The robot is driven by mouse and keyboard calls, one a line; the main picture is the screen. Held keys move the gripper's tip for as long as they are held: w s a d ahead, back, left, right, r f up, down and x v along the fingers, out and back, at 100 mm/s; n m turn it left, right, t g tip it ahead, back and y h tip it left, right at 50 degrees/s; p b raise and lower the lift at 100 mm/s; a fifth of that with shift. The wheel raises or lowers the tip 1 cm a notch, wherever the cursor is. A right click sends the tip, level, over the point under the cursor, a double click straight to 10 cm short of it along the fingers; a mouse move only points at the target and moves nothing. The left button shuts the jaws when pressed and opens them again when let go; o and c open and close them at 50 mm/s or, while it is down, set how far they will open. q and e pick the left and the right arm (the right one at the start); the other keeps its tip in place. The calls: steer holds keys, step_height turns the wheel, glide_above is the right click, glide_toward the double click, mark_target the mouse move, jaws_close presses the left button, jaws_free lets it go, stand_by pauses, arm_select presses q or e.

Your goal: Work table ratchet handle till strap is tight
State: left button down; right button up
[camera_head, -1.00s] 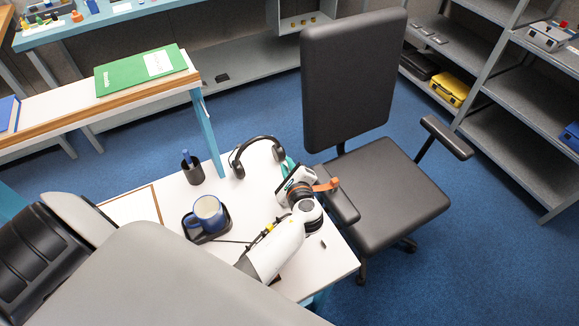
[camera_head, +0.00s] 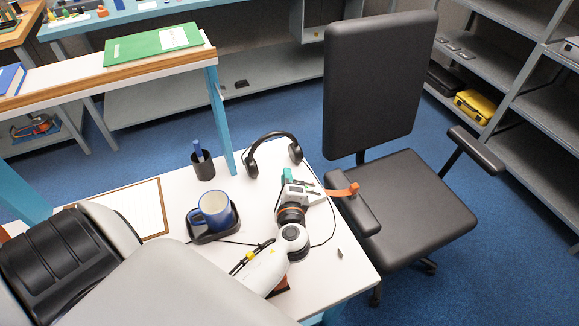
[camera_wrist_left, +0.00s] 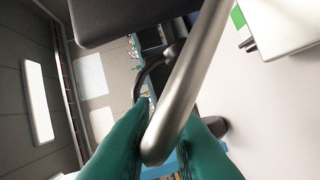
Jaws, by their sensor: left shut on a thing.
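In the wrist view, a grey metal bar, the ratchet handle (camera_wrist_left: 190,85), runs between the two teal fingers of my left gripper (camera_wrist_left: 165,150), which is shut on it. In the head view my left gripper (camera_head: 288,176) is at the right side of the white table (camera_head: 322,247), its teal fingertips pointing away. The handle is mostly hidden there by the gripper and wrist. A short orange strap (camera_head: 342,191) sticks out to the right of the gripper, over the chair's armrest side. How tight it is cannot be told. My right gripper is not in view.
A blue mug (camera_head: 214,212) on a dark tray, a pen cup (camera_head: 203,166), headphones (camera_head: 251,164) and a clipboard (camera_head: 150,207) are on the table. A black office chair (camera_head: 398,203) stands close at the right edge. A thin cable lies beside my arm.

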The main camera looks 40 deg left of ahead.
arm_select(q)
steer(key=shift+d+f, duration=0.1)
stand_by(0.3)
steer(key=c, duration=1.5)
jaws_free()
steer(key=shift+w, duration=0.1)
steer(key=shift+b+v, duration=1.4)
steer(key=shift+v, duration=4.65)
